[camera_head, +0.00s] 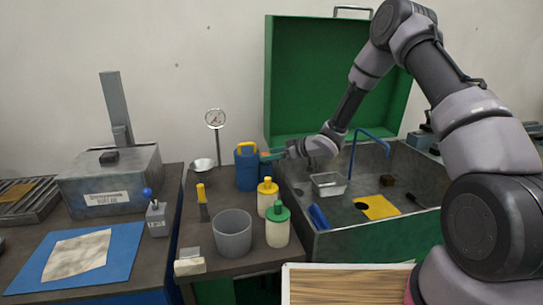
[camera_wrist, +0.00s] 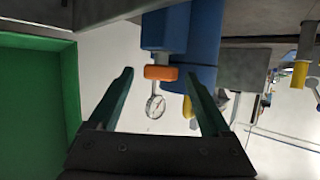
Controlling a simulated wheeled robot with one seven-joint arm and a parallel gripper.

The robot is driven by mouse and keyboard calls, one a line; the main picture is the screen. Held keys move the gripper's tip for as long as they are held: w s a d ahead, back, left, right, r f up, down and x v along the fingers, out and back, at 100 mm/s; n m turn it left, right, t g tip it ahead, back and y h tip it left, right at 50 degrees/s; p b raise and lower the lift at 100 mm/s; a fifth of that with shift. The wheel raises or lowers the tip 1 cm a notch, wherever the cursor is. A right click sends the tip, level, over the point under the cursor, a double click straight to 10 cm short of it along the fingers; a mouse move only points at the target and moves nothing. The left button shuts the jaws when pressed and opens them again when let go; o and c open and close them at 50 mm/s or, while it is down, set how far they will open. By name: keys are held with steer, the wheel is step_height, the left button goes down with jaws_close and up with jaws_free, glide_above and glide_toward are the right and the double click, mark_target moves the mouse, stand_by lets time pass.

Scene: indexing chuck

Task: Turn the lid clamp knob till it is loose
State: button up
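An orange knob (camera_wrist: 160,72) sits at the end of a blue block in the wrist view, near the top centre. I take it for the lid clamp knob. In the head view only a small orange patch (camera_head: 265,153) of it shows, beside the blue can and partly hidden by my fingers. My gripper (camera_wrist: 160,78) is open, its two dark green fingers on either side of the knob with clear gaps. It also shows in the head view (camera_head: 272,155), reaching left over the green bin's edge. The raised green lid (camera_head: 330,80) stands behind.
A blue can with a yellow handle (camera_head: 246,167) stands close to my gripper. A dial gauge (camera_head: 215,118), a metal bowl (camera_head: 202,166), a grey cup (camera_head: 232,234) and yellow-topped and green-topped bottles (camera_head: 277,225) crowd the bench. The green bin (camera_head: 375,240) holds loose parts.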

jaws_close()
steer(key=shift+w+a+n+g+h, duration=0.1)
steer(key=shift+w+n+g+h, duration=0.3)
steer(key=shift+n+g, duration=1.95)
steer(key=shift+w+d+n+g+h, duration=0.1)
steer(key=shift+w+n+g+h, duration=0.25)
steer(key=shift+n+g, duration=1.95)
steer(key=shift+w+a+n+g+h, duration=0.1)
steer(key=shift+w+n+g+h, duration=0.3)
steer(key=shift+n+g, duration=1.9)
steer(key=shift+g, duration=0.65)
steer(key=shift+o, duration=0.9)
jaws_free()
steer(key=shift+a, duration=0.1)
